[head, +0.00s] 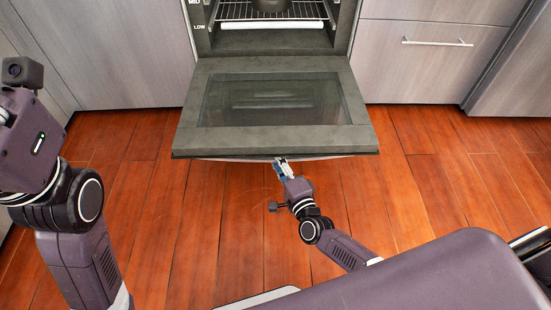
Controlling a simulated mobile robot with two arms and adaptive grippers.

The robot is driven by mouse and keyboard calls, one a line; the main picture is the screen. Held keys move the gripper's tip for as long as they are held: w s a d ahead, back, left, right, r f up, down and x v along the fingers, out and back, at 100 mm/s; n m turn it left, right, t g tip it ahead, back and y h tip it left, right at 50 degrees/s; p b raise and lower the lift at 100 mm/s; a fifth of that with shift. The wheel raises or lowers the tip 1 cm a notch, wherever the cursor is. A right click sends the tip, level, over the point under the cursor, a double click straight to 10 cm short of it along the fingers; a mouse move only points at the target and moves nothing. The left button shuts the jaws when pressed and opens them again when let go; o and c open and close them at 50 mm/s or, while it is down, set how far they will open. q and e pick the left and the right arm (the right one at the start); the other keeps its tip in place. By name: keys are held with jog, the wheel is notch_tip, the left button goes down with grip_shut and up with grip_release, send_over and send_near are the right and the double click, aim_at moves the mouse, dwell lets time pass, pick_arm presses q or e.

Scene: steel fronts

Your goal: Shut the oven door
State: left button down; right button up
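The oven door (190,115) is folded down open, lying roughly level in front of the oven (200,40), with its dark glass window (270,100) facing up. A pale strip, perhaps the handle, shows under its front edge. My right gripper (281,166) is at the middle of that front edge, its tips touching or very close to the strip. The edge partly hides the fingertips, so I cannot tell whether they are shut on it. My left arm is raised at the left; its wrist shows, but its fingers are outside the picture.
Grey cabinet fronts (120,60) flank the oven; a drawer at right has a bar handle (437,43). The wooden floor (420,190) around the door is clear.

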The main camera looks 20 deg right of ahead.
grip_shut()
dwell(0.5)
